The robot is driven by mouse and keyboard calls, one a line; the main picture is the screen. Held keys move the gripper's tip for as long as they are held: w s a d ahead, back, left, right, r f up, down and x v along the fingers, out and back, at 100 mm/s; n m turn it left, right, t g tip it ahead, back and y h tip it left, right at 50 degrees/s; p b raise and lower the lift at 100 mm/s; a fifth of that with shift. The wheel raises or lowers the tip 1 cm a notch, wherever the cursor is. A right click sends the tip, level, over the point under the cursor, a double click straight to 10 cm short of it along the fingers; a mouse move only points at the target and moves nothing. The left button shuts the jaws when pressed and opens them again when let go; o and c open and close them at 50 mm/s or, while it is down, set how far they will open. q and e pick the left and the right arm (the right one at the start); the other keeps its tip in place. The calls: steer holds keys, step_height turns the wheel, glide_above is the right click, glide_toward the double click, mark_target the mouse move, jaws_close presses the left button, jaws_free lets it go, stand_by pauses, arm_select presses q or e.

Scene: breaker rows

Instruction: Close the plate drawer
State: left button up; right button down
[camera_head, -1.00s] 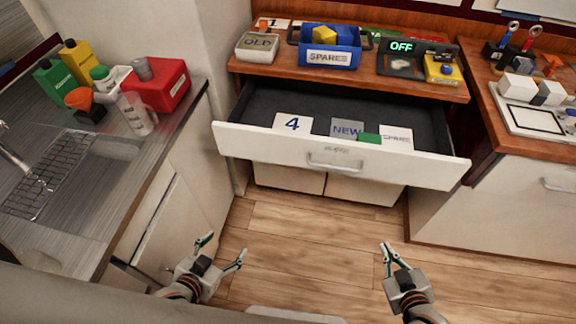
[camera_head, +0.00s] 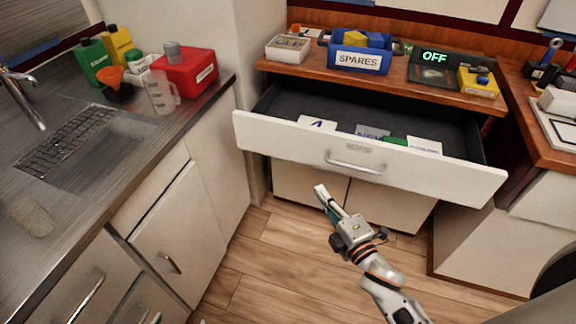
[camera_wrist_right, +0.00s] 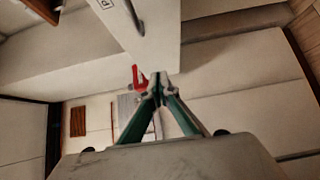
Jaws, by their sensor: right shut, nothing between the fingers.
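The plate drawer (camera_head: 290,145) stands pulled out below the wooden counter, with its white front and metal handle (camera_head: 352,165) facing me. Inside lie a card marked 4 (camera_head: 318,123), a grey plate (camera_head: 372,131), a white card (camera_head: 424,145) and a green block (camera_head: 395,141). My right gripper (camera_head: 321,191) is shut and empty, in front of and below the drawer front, left of the handle in the picture. In the right wrist view its fingertips (camera_wrist_right: 157,88) meet near a white panel with a handle (camera_wrist_right: 150,45). I cannot tell whether they touch it. My left gripper is not in view.
On the counter above are a blue SPARES bin (camera_head: 358,60), a white box (camera_head: 288,48), an OFF display (camera_head: 435,70) and a yellow box (camera_head: 478,82). A sink counter with bottles and a red container (camera_head: 188,70) is at left. The wooden floor (camera_head: 285,250) below the drawer is clear.

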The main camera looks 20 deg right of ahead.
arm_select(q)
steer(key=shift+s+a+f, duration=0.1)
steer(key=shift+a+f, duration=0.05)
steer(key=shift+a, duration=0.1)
arm_select(e)
steer(key=shift+w+d, duration=0.15)
steer(key=shift+w, duration=6.5)
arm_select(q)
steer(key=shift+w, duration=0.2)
arm_select(e)
steer(key=shift+d, duration=0.1)
